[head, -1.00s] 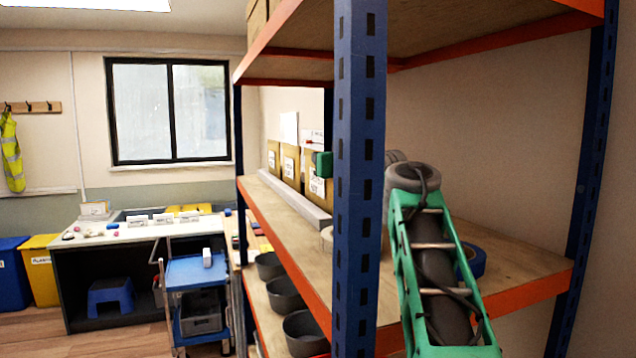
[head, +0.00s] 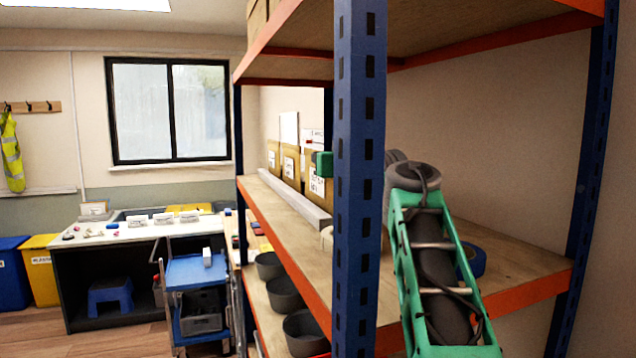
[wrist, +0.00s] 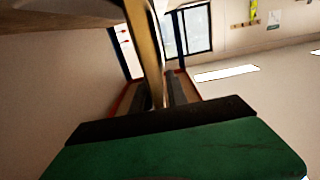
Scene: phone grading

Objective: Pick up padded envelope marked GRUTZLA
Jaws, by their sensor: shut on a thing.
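Several tan padded envelopes stand upright in a row on the middle shelf in the head view, behind a pale grey rail. White labels show on them, too small to read, so I cannot tell which is marked GRUTZLA. My gripper (head: 323,164) is at the nearest envelope (head: 317,190), partly hidden by the blue post. In the wrist view, my gripper (wrist: 161,92) is shut on a tan envelope (wrist: 146,45), seen edge-on between the dark fingers. Its label face is not visible there.
The blue rack post (head: 359,200) stands in front of my arm. A blue tape roll (head: 473,262) lies on the middle shelf (head: 520,262). Dark bowls (head: 284,293) sit on the shelf below. A blue trolley (head: 196,270) and a worktable (head: 110,236) stand at left.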

